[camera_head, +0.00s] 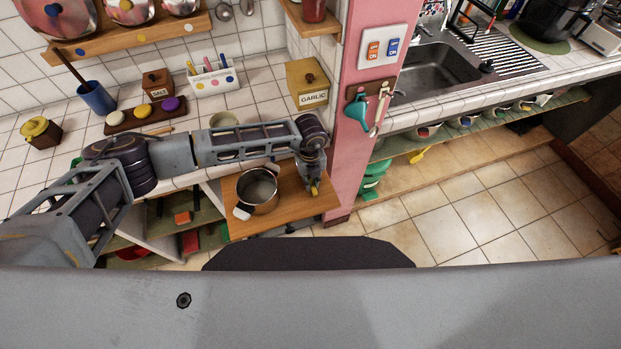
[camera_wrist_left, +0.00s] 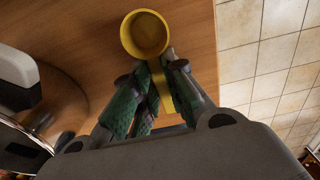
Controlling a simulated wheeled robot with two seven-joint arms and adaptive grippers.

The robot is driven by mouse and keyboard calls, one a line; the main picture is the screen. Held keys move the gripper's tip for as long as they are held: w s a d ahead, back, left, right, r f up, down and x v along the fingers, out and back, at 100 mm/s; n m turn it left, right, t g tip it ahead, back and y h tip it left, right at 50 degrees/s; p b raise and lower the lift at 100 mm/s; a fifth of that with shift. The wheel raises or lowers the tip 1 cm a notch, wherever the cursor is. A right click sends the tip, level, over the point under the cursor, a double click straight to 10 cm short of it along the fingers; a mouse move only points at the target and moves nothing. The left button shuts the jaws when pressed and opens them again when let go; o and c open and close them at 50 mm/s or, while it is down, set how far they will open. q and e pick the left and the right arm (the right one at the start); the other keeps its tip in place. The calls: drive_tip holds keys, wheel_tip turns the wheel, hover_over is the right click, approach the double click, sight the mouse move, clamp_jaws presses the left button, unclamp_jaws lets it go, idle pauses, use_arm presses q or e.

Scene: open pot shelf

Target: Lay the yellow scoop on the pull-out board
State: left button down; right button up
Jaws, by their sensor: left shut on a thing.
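The yellow scoop (camera_wrist_left: 147,35) has a round cup and a flat handle. My left gripper (camera_wrist_left: 153,85) is shut on its handle, with the cup beyond the fingertips. In the head view my left gripper (camera_head: 314,184) points down at the right part of the wooden pull-out board (camera_head: 328,205), and only a bit of yellow shows by its tips. In the left wrist view the scoop is over the board (camera_wrist_left: 195,30), near its edge. I cannot tell whether it touches the board. My right gripper is not in view.
A steel pot (camera_head: 258,190) with pale handles stands on the board, left of my left gripper. The pink pillar (camera_head: 357,135) rises close to the right. A garlic box (camera_head: 307,82) stands on the tiled counter behind. Open tiled floor (camera_head: 470,215) lies to the right.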

use_arm(q)
drive_tip(key=shift+f, duration=0.2)
drive_tip(key=c, duration=1.5)
unclamp_jaws()
drive_tip(key=shift+o, duration=0.2)
drive_tip(key=shift+r, duration=0.15)
drive_tip(key=shift+r, duration=0.2)
wheel_tip(320, 180, up, 12)
drive_tip(key=b, duration=0.1)
drive_tip(key=shift+f+b, duration=0.15)
drive_tip(key=shift+b, duration=0.25)
drive_tip(key=shift+w, duration=0.1)
